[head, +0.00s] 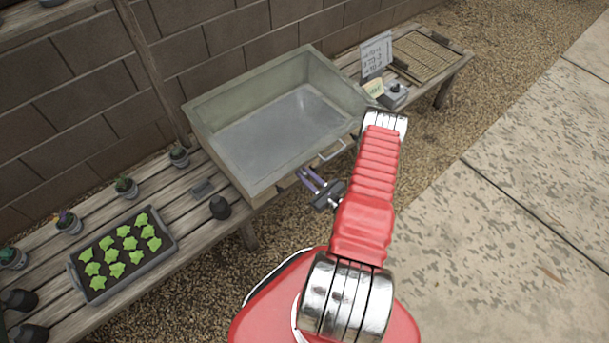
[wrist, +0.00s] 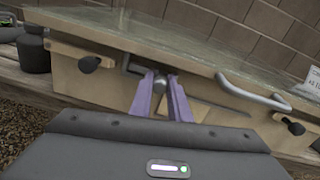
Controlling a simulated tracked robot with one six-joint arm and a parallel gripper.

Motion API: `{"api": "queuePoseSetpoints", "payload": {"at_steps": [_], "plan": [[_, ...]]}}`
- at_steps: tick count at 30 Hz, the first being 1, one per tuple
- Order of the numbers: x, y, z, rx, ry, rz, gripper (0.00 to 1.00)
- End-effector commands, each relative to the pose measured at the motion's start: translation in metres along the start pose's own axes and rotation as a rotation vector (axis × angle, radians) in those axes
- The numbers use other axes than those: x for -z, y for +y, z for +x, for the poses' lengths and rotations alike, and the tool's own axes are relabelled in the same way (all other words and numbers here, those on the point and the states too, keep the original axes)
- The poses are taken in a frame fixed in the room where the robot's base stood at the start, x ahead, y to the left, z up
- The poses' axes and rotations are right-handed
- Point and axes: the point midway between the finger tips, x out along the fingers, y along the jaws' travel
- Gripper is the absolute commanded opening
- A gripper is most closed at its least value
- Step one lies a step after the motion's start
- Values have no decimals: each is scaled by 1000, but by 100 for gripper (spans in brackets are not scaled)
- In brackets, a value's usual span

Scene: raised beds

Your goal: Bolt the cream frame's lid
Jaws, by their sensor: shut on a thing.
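The cream frame (wrist: 85,85) stands on the wooden bench, and its front face fills the middle of the wrist view. Its grey-green glazed lid (wrist: 120,27) lies over the top; it also shows in the head view (head: 225,170). A metal handle (wrist: 250,92) is on the lid's front edge, right of my gripper. My gripper (wrist: 162,82) has its purple fingers shut on a small silver bolt knob (wrist: 160,80) at the frame's front. A grey bracket (wrist: 128,68) sits just left of the knob. The bolt's shaft is mostly hidden. The gripper also shows in the head view (head: 310,181).
Two dark knobs (wrist: 88,64) (wrist: 293,127) flank the frame's front. A seedling tray (head: 122,255), small pots and a dark bottle (head: 220,208) are on the bench to the left. A sign (head: 376,55) and a grey box (head: 393,96) stand right. Paving at right is clear.

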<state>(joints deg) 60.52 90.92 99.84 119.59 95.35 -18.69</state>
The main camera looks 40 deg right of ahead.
Motion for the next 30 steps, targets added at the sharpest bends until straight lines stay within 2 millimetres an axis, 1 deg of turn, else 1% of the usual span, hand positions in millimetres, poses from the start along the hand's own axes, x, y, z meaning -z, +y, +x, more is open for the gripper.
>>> {"api": "queuePoseSetpoints", "payload": {"at_steps": [1, 2, 9, 20, 25, 30], "plan": [[0, 8, 0, -17, -2, 7, 0], [0, 8, 0, -17, -2, 8, 18], [0, 6, 0, -13, -1, 7, 35], [0, 3, -4, -7, -1, 5, 35], [0, 2, -17, -5, 0, 6, 35], [1, 1, -38, -2, 1, 6, 35]]}}
